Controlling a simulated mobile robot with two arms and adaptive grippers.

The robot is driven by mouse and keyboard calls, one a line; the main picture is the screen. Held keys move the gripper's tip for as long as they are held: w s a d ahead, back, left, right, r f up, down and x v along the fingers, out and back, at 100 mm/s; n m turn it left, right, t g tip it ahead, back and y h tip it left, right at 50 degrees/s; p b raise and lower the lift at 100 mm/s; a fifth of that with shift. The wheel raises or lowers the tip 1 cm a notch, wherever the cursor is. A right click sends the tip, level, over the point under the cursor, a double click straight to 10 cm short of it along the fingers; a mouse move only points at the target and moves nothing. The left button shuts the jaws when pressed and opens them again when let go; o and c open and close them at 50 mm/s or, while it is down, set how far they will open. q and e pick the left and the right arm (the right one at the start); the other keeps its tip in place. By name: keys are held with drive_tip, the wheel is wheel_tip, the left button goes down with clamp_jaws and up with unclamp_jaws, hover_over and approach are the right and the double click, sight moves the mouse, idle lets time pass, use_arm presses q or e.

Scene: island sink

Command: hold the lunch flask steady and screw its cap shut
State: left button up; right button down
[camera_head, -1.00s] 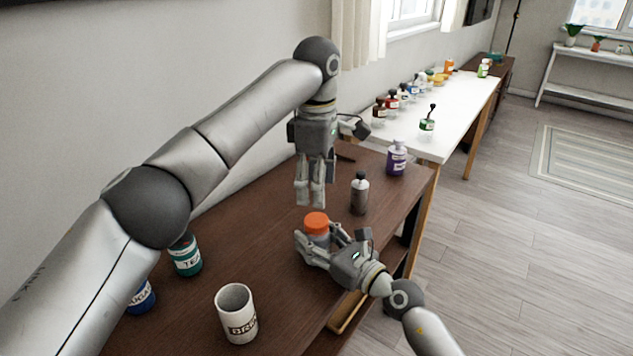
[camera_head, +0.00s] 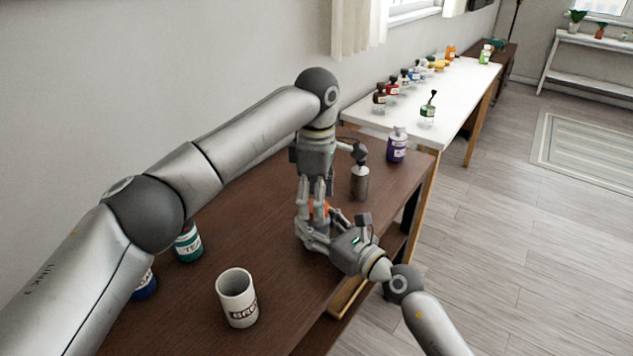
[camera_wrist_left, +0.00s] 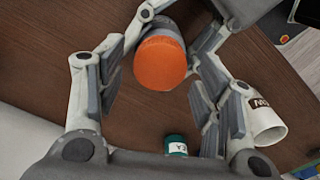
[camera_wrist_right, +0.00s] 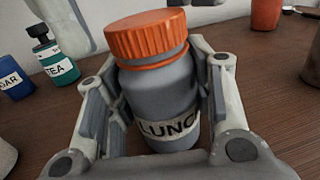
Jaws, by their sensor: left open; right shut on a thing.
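The lunch flask (camera_wrist_right: 160,100) is a grey bottle with a "LUNCH" label, upright on the dark wooden table. Its orange cap (camera_wrist_right: 146,36) sits on its neck; in the left wrist view the cap (camera_wrist_left: 160,62) shows from above. My right gripper (camera_head: 308,232) is shut on the flask body from the side. My left gripper (camera_head: 318,205) points down over the cap, open, with its fingers on either side of the cap. In the head view the fingers hide most of the flask and cap. I cannot tell whether the fingers touch the cap.
A white mug (camera_head: 236,298) stands at the front. A teal tea jar (camera_head: 188,243) and a blue jar (camera_head: 146,286) are partly behind my left arm. A grey-brown bottle (camera_head: 359,184) and a purple bottle (camera_head: 397,146) stand farther back. A white table (camera_head: 445,105) with several bottles lies beyond.

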use_arm(q)
drive_tip(key=shift+f, duration=0.5)
